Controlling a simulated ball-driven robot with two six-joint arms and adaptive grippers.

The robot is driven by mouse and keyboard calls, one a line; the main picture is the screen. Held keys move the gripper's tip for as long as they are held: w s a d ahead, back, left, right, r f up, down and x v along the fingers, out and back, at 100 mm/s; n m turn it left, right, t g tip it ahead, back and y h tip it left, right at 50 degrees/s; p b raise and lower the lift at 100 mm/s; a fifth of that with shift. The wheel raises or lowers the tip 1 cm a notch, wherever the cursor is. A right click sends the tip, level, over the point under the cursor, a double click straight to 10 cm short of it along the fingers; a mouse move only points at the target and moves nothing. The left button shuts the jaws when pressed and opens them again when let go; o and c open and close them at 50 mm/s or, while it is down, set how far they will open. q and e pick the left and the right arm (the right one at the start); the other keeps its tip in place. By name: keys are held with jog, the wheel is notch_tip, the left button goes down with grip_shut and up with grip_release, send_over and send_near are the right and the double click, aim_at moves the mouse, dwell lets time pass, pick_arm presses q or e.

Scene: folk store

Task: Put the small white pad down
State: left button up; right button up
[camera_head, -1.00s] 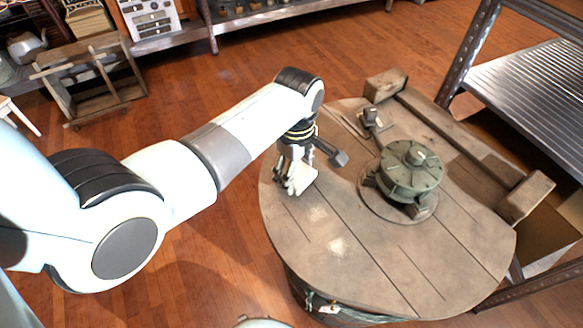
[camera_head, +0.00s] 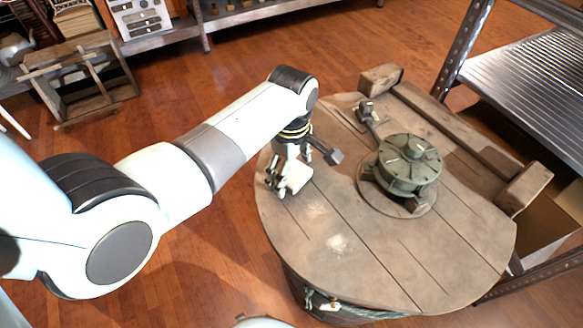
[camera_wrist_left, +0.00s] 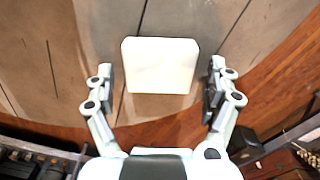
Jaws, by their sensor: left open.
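The small white pad (camera_wrist_left: 160,66) shows between the two fingers of my left gripper (camera_wrist_left: 160,88) in the left wrist view, with a gap on each side. The pad appears to lie on or very close to the table; the exact contact is hard to tell. My right gripper is out of view.
A round green metal device (camera_head: 408,166) stands on the table right of the pad. A wooden beam (camera_head: 455,130) with end blocks edges the table's far right. A metal shelf (camera_head: 530,80) stands at the right. The front of the table top is clear.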

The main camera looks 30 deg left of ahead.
aim_at(291, 172)
pick_arm(q)
notch_tip(291, 172, up, 12)
jog(key=p, duration=0.2)
dwell(0.5)
